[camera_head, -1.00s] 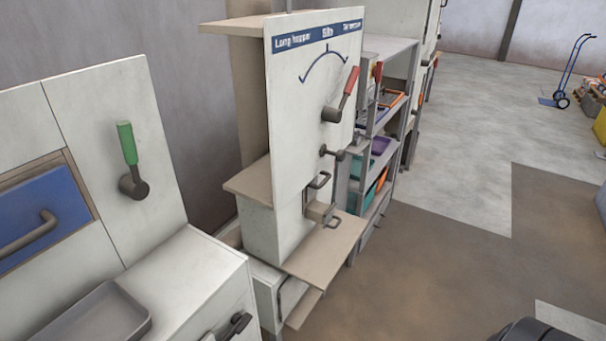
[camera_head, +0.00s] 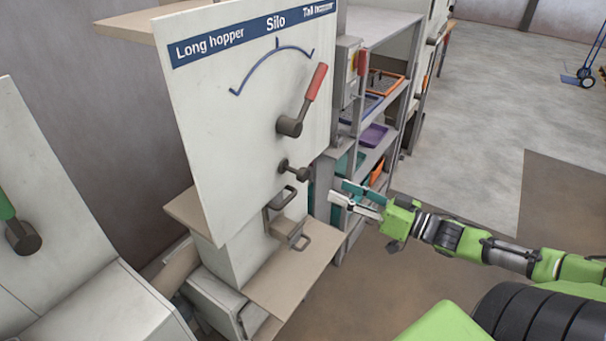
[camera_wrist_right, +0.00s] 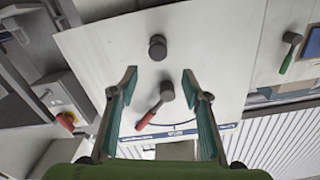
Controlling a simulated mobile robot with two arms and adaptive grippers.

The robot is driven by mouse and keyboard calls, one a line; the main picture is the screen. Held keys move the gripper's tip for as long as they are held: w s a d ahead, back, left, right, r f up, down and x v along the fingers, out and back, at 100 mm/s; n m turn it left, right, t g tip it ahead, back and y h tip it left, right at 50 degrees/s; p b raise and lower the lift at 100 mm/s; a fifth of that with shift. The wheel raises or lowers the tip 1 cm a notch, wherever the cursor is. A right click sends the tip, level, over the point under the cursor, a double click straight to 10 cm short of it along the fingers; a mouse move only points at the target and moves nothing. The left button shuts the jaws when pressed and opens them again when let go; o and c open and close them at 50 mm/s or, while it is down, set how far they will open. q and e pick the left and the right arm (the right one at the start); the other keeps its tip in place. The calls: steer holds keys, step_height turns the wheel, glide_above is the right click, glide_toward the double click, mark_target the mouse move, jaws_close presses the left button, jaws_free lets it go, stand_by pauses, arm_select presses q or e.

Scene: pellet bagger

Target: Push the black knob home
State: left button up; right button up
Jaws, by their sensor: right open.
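The black knob (camera_head: 303,174) sticks out on a short shaft from the white Silo panel, below the red-handled lever. In the right wrist view the knob (camera_wrist_right: 157,47) shows end-on as a dark disc, above and roughly between the fingertips in the picture. My right gripper (camera_head: 340,192) is open and empty, to the right of the knob and apart from it. Its two teal-lined fingers (camera_wrist_right: 160,77) are spread toward the panel. My left gripper is not in view.
The red lever (camera_head: 315,82) is just above the knob. Metal handles (camera_head: 280,198) and a beige ledge (camera_head: 285,280) are below it. A shelf rack (camera_head: 390,105) with trays stands behind to the right. A white cabinet with a green lever (camera_head: 6,207) is at the left.

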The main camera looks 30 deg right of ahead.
mark_target(307, 175)
steer(key=x, duration=1.1)
steer(key=shift+w+d, duration=0.2)
steer(key=shift+d, duration=0.05)
steer(key=shift+p+x, duration=0.3)
steer(key=shift+x, duration=0.45)
steer(key=shift+f, duration=0.15)
